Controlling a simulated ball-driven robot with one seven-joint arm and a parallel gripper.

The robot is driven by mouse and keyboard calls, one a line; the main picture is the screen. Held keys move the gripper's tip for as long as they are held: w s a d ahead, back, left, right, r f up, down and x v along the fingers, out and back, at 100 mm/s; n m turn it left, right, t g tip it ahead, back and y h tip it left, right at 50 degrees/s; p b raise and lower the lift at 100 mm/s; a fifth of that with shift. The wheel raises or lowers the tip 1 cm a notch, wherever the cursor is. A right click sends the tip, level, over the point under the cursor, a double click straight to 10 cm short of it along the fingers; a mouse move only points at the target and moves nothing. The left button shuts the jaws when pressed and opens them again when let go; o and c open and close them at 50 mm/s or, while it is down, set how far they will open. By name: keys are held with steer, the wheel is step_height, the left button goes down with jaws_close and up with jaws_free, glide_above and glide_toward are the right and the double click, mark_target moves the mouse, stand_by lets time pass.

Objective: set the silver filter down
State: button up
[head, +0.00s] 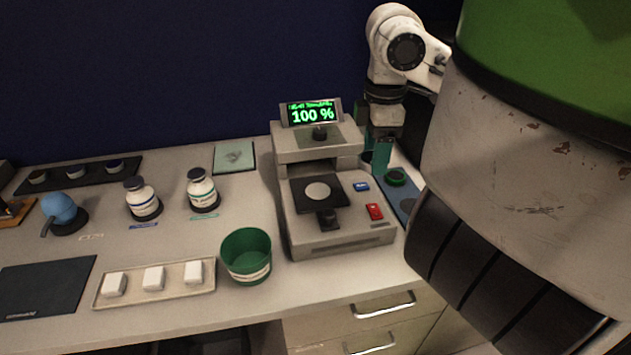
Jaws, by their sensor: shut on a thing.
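My gripper (382,158) reaches down behind the right side of the grey meter, over the blue tray (393,196). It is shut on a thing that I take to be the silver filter. The filter itself is too small and too hidden to make out between the fingers. A dark round piece with a green rim (396,177) sits on the blue tray just right of and below the fingertips. The near part of the tray is partly hidden by my own body.
The grey meter (342,236) reads 100 % on its display (311,113). A green cup (246,256), a beige tray (137,286) of white blocks, two bottles (202,190) and a blue bulb (60,209) stand to the left. A dark mat (45,285) lies front left.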

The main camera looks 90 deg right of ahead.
steer(key=w+d+f, duration=0.3)
steer(key=w+f, duration=0.1)
steer(key=w, duration=0.3)
glide_above(320, 191)
steer(key=f, duration=0.4)
steer(key=shift+s+a, duration=0.2)
steer(key=shift+s, duration=0.15)
steer(key=shift+w+d+f, duration=0.1)
steer(key=shift+w+f, duration=0.05)
steer(key=shift+w+d+f, duration=0.1)
steer(key=shift+w+f, duration=0.05)
steer(key=shift+f, duration=0.8)
steer(key=shift+w+d+f, duration=0.1)
steer(key=shift+f, duration=0.85)
steer(key=shift+f, duration=0.1)
steer(key=o, duration=1)
steer(key=shift+o, duration=0.2)
step_height(320, 191, up, 12)
